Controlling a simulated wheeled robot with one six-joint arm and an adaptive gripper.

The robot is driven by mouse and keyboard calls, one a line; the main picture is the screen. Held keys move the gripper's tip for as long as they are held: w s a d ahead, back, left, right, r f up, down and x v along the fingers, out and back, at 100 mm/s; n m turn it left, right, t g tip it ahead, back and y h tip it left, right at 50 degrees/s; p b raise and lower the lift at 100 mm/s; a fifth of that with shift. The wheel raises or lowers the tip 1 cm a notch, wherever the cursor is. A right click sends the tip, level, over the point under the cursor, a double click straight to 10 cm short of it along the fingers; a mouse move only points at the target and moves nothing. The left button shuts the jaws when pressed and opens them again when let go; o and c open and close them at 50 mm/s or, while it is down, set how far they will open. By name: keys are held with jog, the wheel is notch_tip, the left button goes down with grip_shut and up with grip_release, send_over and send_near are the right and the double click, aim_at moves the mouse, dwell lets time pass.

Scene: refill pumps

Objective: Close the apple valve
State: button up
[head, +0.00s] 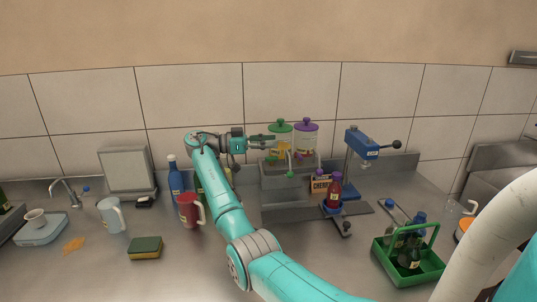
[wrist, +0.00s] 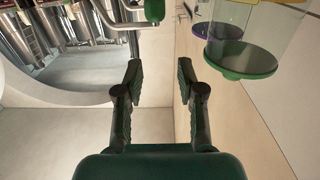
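Two clear dispensers stand at the back, a green-lidded one (head: 280,143) and a purple-lidded one (head: 306,142) to its right. I take the green one as apple, but its label is too small to read. Their green and purple bases also show at the upper right of the wrist view. A metal spout with a green valve handle (wrist: 154,10) shows at the top edge of the wrist view; it is partly cut off, so I cannot tell its setting. My gripper (head: 268,141) is left of the green-lidded dispenser. Its fingers (wrist: 160,75) are apart with nothing between them.
A red bottle (head: 334,192) stands under the dispensers on the right, near a cherry sign (head: 320,183). A blue press (head: 361,146) stands to the right. A green crate (head: 408,272) holds bottles at the front right. A red mug (head: 188,211) stands left of my arm.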

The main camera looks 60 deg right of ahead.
aim_at(269, 157)
jog(key=shift+r, duration=2.15)
